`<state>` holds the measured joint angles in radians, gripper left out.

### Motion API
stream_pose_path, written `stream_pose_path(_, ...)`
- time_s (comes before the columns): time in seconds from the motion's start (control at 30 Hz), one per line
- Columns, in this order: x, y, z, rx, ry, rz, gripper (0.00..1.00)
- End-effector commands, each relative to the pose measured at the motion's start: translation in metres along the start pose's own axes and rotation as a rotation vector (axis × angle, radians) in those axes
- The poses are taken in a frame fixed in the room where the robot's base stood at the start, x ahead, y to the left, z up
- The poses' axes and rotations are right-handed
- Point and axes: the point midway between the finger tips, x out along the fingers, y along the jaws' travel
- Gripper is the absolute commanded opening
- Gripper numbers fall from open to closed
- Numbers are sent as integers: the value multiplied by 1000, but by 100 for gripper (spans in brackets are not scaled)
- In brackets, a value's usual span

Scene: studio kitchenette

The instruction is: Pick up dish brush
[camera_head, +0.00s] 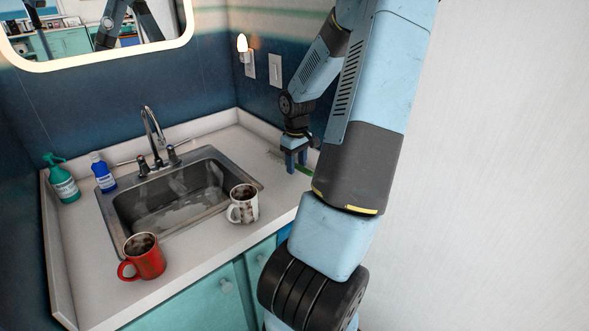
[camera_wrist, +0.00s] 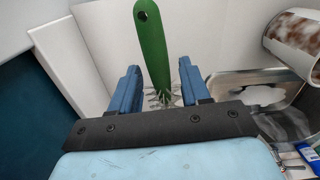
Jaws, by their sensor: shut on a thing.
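The dish brush has a green handle (camera_wrist: 152,42) with a hole at its end, and pale bristles (camera_wrist: 160,98) in the wrist view. It runs between the two blue fingers of my gripper (camera_wrist: 158,82), which is shut on it. In the head view my gripper (camera_head: 295,158) points down at the counter's right end, right of the sink. A short green piece of the brush (camera_head: 304,170) shows beside the fingers there. The rest of the brush is hidden or too small to make out, and I cannot tell whether it touches the counter.
A steel sink (camera_head: 125,218) with a faucet (camera_head: 153,130) is set in the white counter (camera_head: 200,245). A stained white mug (camera_head: 243,204) and a red mug (camera_head: 146,258) stand along its front. A green spray bottle (camera_head: 62,180) and a blue bottle (camera_head: 103,173) stand at the left.

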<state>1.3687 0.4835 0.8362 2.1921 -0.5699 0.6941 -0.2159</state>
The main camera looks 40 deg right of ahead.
Motion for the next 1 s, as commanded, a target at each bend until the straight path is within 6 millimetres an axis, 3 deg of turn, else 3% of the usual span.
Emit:
stream_pose_path(0.17,-26,-12,19,2,-1,4,16)
stream_pose_path(0.6,-52,-48,71,2,-1,2,16)
stream_pose_path(1.0,-61,-60,89,-1,0,1,16)
